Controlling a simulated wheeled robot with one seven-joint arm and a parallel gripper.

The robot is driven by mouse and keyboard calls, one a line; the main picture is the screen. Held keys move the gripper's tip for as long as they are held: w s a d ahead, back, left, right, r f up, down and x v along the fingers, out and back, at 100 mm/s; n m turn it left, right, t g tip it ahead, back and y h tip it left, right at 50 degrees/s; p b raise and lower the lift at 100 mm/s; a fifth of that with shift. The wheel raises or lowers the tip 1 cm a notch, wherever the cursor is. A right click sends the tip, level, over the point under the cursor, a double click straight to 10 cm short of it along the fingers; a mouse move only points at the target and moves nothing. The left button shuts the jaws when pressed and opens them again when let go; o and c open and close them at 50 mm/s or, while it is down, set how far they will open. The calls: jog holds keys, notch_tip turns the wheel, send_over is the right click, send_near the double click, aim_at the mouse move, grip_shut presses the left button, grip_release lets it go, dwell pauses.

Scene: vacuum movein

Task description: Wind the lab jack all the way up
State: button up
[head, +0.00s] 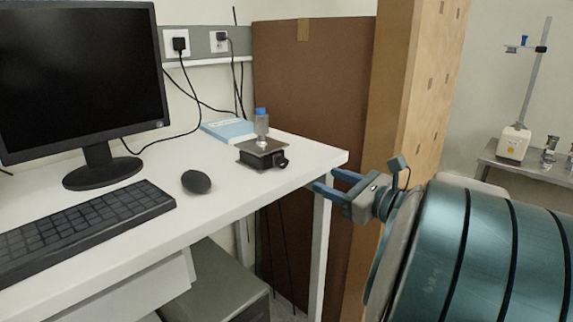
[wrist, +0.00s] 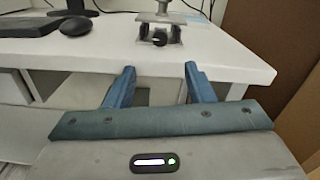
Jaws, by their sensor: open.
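The lab jack (head: 263,154) is a small dark, flat unit with a black knob (head: 282,163) on its front right side. It sits near the right end of the white desk and looks low. A clear bottle with a blue cap (head: 261,127) stands on its top plate. In the wrist view the lab jack (wrist: 160,33) is ahead, with its round black knob (wrist: 159,39) facing me. My gripper (head: 325,185) is open and empty, just off the desk's right front corner. Its two blue fingers (wrist: 160,82) point toward the desk edge, apart from the knob.
The white desk (head: 225,200) also holds a monitor (head: 82,75), a keyboard (head: 75,228), a mouse (head: 196,182) and a blue book (head: 228,130). Brown boards (head: 310,90) stand behind the desk's right end. A dark grey box (head: 215,285) is underneath. The desktop around the jack's front is clear.

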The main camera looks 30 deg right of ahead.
aim_at(284, 163)
jog(key=x, duration=1.2)
jog(key=shift+w+a, duration=0.15)
jog(key=shift+w, duration=0.2)
jog(key=c, duration=1)
